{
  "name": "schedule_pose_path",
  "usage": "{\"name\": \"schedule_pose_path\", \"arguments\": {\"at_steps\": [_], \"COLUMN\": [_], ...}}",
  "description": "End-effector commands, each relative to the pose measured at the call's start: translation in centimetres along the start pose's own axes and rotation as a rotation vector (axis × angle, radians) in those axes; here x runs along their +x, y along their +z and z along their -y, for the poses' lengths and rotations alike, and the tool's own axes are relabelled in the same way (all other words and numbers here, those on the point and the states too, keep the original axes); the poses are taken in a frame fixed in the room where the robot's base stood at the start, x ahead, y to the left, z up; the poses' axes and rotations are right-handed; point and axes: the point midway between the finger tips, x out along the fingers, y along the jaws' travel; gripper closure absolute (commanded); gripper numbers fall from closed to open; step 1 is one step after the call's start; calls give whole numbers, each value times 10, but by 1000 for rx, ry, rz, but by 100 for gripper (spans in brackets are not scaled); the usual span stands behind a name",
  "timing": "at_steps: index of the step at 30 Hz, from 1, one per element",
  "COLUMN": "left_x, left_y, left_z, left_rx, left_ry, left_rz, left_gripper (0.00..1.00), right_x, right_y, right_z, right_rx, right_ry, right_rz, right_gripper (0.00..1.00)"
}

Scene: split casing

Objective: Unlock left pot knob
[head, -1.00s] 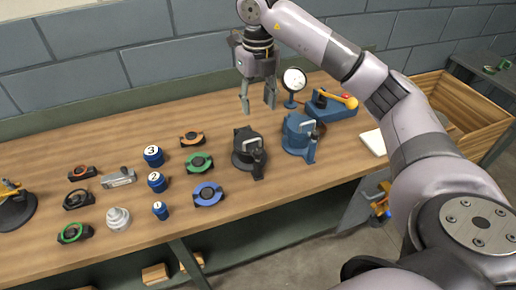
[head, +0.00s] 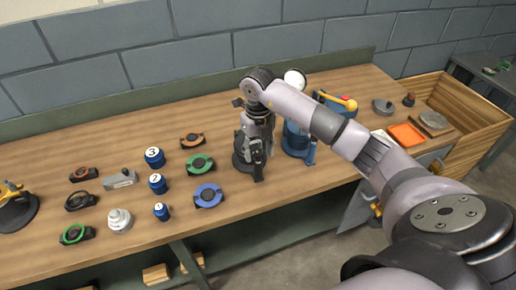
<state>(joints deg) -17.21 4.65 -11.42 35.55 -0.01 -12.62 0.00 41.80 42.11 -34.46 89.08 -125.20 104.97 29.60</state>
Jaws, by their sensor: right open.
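Two pots with handled tops stand side by side on the wooden bench. The left one is a black pot (head: 240,163), now partly hidden behind my right gripper. The right one is a blue pot (head: 294,147), partly covered by my right arm. My right gripper (head: 256,158) is open and points down at the black pot's top, in front of its knob and handle. I cannot tell whether a finger touches the knob. My left gripper is not in view.
Left of the black pot are orange, green and blue rings (head: 208,195) and several numbered blue cylinders (head: 158,184). A dial gauge (head: 295,78) and a blue block with a yellow-handled lever (head: 340,104) stand behind. A wooden crate (head: 480,115) is at the right.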

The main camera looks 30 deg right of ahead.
Motion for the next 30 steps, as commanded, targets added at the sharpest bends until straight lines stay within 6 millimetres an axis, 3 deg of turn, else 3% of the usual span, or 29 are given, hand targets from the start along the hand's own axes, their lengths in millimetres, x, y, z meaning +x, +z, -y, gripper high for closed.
{"name": "schedule_pose_path", "arguments": {"at_steps": [11, 30], "left_x": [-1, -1], "left_y": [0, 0], "left_z": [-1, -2], "left_rx": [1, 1], "left_ry": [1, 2], "left_rz": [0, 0], "left_gripper": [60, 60], "right_x": [6, 6], "right_y": [0, 0], "right_z": [0, 0], "right_rx": [0, 0], "right_ry": [-1, -1], "right_rz": [1, 1], "right_gripper": [55, 98]}}
